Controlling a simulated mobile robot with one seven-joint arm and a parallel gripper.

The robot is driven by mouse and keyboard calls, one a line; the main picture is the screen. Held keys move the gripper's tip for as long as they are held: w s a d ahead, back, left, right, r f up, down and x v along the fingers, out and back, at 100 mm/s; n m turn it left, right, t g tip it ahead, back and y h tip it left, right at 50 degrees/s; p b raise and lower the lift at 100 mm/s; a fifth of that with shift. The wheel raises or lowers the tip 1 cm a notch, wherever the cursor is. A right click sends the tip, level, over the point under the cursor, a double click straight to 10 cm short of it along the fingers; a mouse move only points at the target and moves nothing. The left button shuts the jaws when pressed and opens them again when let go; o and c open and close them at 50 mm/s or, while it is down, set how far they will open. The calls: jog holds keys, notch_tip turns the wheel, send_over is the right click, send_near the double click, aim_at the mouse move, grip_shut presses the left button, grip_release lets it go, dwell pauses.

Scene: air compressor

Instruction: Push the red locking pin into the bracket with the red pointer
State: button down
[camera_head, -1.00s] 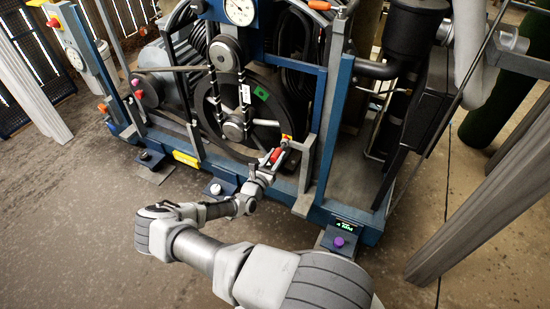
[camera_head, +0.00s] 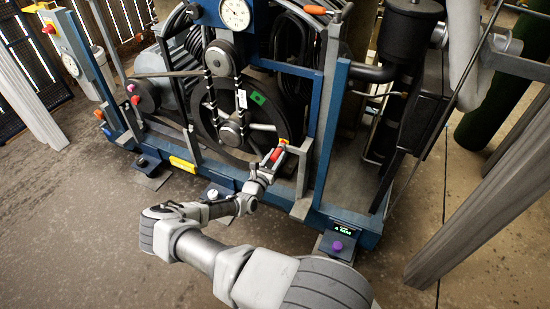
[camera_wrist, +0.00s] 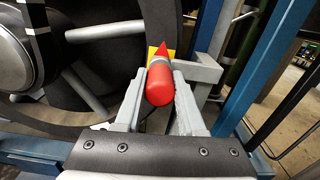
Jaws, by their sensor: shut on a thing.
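My gripper (camera_wrist: 157,92) is shut on the red locking pin (camera_wrist: 160,86), one finger on each side. The pin's rounded red end faces the wrist camera, with a grey band beyond it. A red pointed tip (camera_wrist: 163,48), likely the red pointer, shows just past the band, in front of a yellow piece (camera_wrist: 153,52). The grey bracket (camera_wrist: 201,70) is close beside the right finger. The pin's far end is hidden, so I cannot tell how deep it sits. In the head view, my gripper (camera_head: 273,160) holds the red pin (camera_head: 277,155) by the bracket's orange top.
The spoked flywheel (camera_head: 283,112) is close behind and left of my gripper. A blue frame post (camera_head: 333,125) stands to its right. A box with a purple knob (camera_head: 338,246) sits low at the right. Open floor (camera_head: 70,225) lies at the left.

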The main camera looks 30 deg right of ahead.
jog(key=shift+w+d, duration=0.2)
jog(key=shift+d, duration=0.05)
jog(key=shift+c, duration=2.2)
grip_release()
jog(key=p+v, duration=0.3)
jog(key=v, duration=1.4)
jog(key=shift+a+p, duration=0.2)
jog(key=shift+p, duration=0.1)
